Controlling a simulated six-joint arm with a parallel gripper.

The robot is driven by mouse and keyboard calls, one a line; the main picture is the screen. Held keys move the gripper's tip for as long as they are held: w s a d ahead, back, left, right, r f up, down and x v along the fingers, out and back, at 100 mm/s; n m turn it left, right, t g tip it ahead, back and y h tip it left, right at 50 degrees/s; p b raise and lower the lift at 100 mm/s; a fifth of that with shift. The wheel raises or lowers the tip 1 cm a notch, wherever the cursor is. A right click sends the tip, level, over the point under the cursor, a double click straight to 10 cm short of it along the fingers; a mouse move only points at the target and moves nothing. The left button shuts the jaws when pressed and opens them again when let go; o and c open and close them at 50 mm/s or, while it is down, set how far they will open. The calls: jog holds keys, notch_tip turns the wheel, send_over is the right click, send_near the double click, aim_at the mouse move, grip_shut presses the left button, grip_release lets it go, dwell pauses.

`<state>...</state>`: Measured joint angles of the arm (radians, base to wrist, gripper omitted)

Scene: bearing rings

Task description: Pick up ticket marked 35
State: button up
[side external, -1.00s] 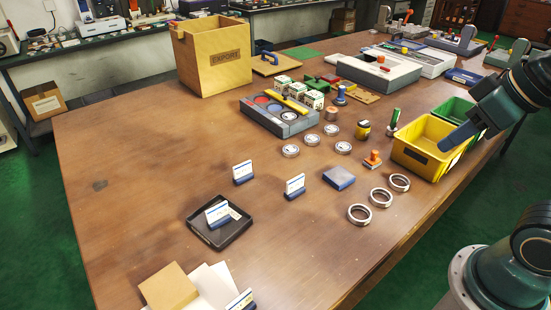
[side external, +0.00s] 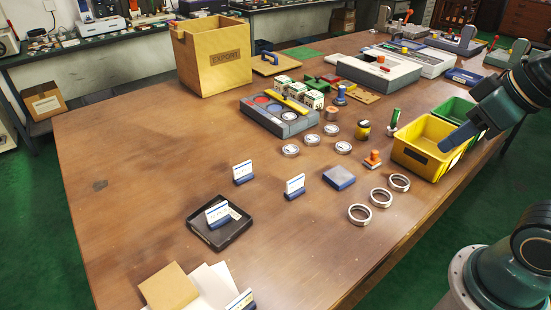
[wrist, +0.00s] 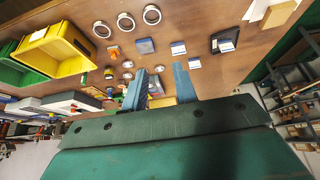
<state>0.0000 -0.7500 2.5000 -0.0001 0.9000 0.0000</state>
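White tickets in blue holders stand on the table: one ticket (side external: 243,172) left of centre, another ticket (side external: 294,186) right of it, one (side external: 217,212) in a black tray (side external: 232,229), and one (side external: 241,300) at the front edge of the picture. Their numbers are too small to read, so I cannot tell which is 35. Two tickets also show in the wrist view, one (wrist: 178,48) nearer the blue block and one (wrist: 194,63) beyond it. My gripper (wrist: 160,82) is open and empty; in the side view its blue finger (side external: 458,136) is above the yellow bin, away from the tickets.
The yellow bin (side external: 401,150) and green bin (side external: 449,112) stand at the right. Metal rings (side external: 381,197), a blue block (side external: 339,177) and an orange stamp (side external: 373,159) lie between them and the tickets. Papers (side external: 205,288) lie in front. The left tabletop is clear.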

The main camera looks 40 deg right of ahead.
jog(key=shift+o, duration=0.4)
jog(key=shift+w, duration=0.1)
jog(key=w+a+f+n+g+y, duration=0.1)
jog(key=w+a+f+n+y, duration=0.1)
jog(key=w+a+n, duration=0.4)
jog(key=w+a+f+n+g+y, duration=0.1)
jog(key=w+a+f+n+g, duration=0.15)
jog(key=w+a+n, duration=0.45)
jog(key=a+f+n+g, duration=0.1)
jog(key=a+f+n, duration=0.2)
jog(key=a+f, duration=0.3)
jog(key=a+f+n+g+y, duration=0.1)
jog(key=a+f+n, duration=0.1)
jog(key=a+f, duration=0.4)
jog(key=a, duration=0.5)
jog(key=shift+w+a+n+y, duration=0.2)
jog(key=shift+w+n+y, duration=0.1)
jog(key=shift+n, duration=0.1)
jog(key=shift+g, duration=0.25)
